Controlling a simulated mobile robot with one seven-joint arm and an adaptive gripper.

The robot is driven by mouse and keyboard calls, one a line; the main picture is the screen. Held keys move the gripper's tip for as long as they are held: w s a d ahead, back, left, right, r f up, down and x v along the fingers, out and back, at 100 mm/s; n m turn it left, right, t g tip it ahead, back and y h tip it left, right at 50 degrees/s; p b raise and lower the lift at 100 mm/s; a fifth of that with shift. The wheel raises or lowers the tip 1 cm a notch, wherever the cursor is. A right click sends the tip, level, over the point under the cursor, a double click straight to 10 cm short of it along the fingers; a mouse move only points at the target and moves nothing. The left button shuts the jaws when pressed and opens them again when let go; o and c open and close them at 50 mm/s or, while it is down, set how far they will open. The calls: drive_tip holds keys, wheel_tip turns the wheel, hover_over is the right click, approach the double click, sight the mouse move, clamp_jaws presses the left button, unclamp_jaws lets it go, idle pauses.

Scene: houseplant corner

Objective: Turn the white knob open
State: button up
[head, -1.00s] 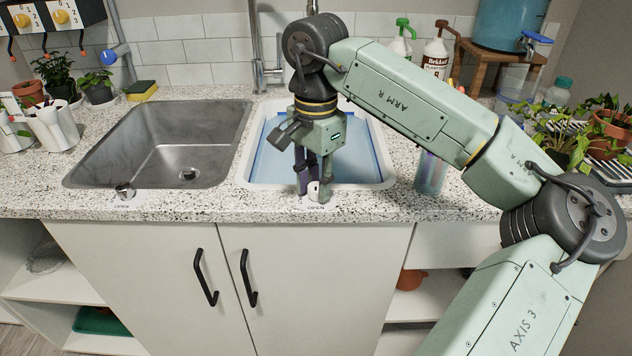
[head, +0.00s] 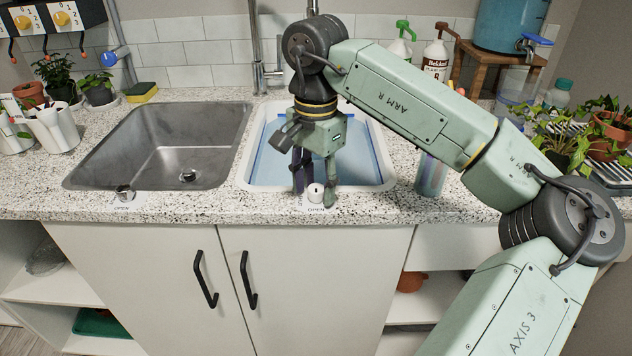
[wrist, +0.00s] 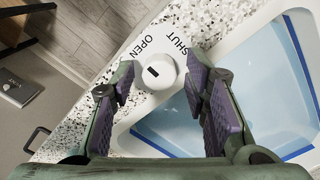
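The white knob (head: 315,192) stands on the counter's front edge, before the right basin. In the wrist view the knob (wrist: 158,73) shows a dark mark on its top face, nearer the OPEN print than the SHUT print on the label (wrist: 160,47) beside it. My gripper (head: 314,198) points down over it, one finger on each side. In the wrist view my gripper (wrist: 161,75) is open, with a clear gap to the knob on the right finger's side and a narrow one on the left. The knob's exact angle is hard to read.
A second, metal knob (head: 125,192) with its own label stands before the left steel basin (head: 90,160). The right basin (head: 380,186) has a blue-lined inside. A shiny bottle (head: 431,174) stands right of it. Cabinet handles (head: 205,279) stick out below.

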sight(316, 187)
drive_tip(key=shift+r, duration=0.1)
wheel_tip(316, 187, up, 12)
idle(0.6)
